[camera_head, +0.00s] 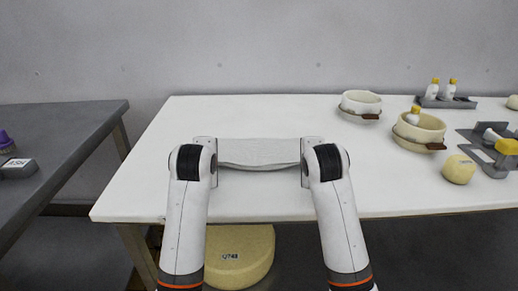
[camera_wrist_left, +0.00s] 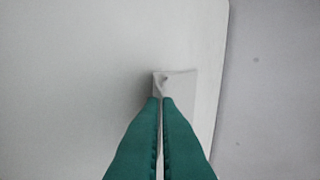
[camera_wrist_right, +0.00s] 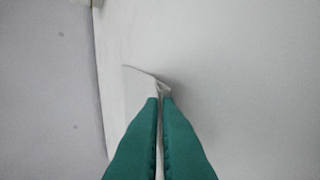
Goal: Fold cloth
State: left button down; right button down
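A pale grey-white cloth (camera_head: 258,151) spans between my two grippers over the front part of the white table. Its front edge sags a little, with a darker band beneath it. My left gripper (camera_wrist_left: 162,98) is shut on one corner of the cloth, which shows past the green fingertips in the left wrist view (camera_wrist_left: 180,90). My right gripper (camera_wrist_right: 160,98) is shut on the opposite side of the cloth, seen bunched at the fingertips in the right wrist view (camera_wrist_right: 140,90). The head view does not show the fingertips clearly.
The white table (camera_head: 145,190) is clear left of and behind the cloth. A grey table (camera_head: 60,140) is at far left.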

pick_arm(q)
jog(key=c, duration=1.3)
grip_release()
pick_arm(e)
jog(key=c, duration=1.3)
grip_release()
